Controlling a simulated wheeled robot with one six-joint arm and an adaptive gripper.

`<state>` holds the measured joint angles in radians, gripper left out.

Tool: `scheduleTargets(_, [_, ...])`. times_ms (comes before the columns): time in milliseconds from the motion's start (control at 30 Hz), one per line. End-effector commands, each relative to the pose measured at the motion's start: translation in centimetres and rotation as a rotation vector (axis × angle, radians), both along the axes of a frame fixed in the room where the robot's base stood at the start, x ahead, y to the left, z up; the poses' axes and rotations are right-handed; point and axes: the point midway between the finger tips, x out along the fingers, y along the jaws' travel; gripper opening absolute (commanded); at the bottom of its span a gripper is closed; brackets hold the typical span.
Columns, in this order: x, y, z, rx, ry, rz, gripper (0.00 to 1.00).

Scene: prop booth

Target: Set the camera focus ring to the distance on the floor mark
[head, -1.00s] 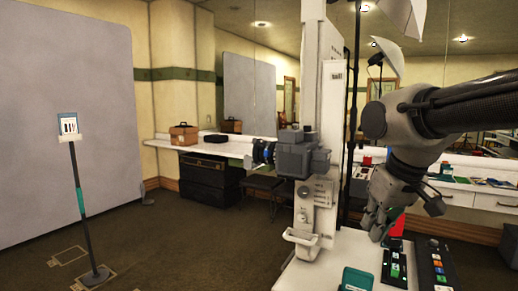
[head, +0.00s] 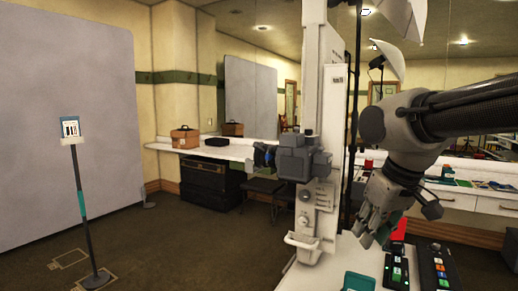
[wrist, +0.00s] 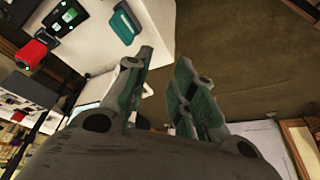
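The dark grey camera (head: 298,160) is mounted on the white column (head: 318,110), its lens pointing left. A blue focus ring (head: 262,155) shows around the lens; its markings are too small to read. A floor mark (head: 92,280) lies on the carpet at the lower left, under a stand (head: 80,200) with a small card (head: 69,130) on top; I cannot read a distance there. My gripper (head: 372,228) is to the right of the camera and lower, above the white counter, apart from it. In the wrist view my gripper's fingers (wrist: 163,95) are apart with nothing between them.
Button boxes (head: 396,270) and a teal tray (head: 358,282) lie on the white counter (head: 345,250) below my gripper. A red item (head: 398,230) stands close by. A light umbrella (head: 388,58) hangs above. Open carpet (head: 190,240) lies to the left.

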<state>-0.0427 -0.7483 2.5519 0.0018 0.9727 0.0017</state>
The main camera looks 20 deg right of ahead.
Motion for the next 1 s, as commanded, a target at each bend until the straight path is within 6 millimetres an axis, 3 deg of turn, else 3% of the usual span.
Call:
scheduleTargets(167, [3.0,4.8,-1.8,-0.044,0.128,0.234,0.36])
scheduleTargets(333, [9.4,9.9,-0.9,-0.359,0.237,0.657,0.36])
scheduleTargets(533, [17.5,17.4,3.0,-0.903,0.314,1.233,0.36])
scheduleTargets(667, [22.3,22.0,7.7,-1.295,0.384,1.513,0.36])
scheduleTargets(733, [24.3,22.7,10.9,-1.469,0.445,1.585,0.36])
scheduleTargets(833, [25.5,22.7,15.4,-1.653,0.533,1.646,0.36])
scheduleTargets(900, [25.7,22.5,16.6,-1.721,0.606,1.688,0.36])
scheduleTargets(1000, [25.6,22.1,16.8,-1.74,0.668,1.737,0.36])
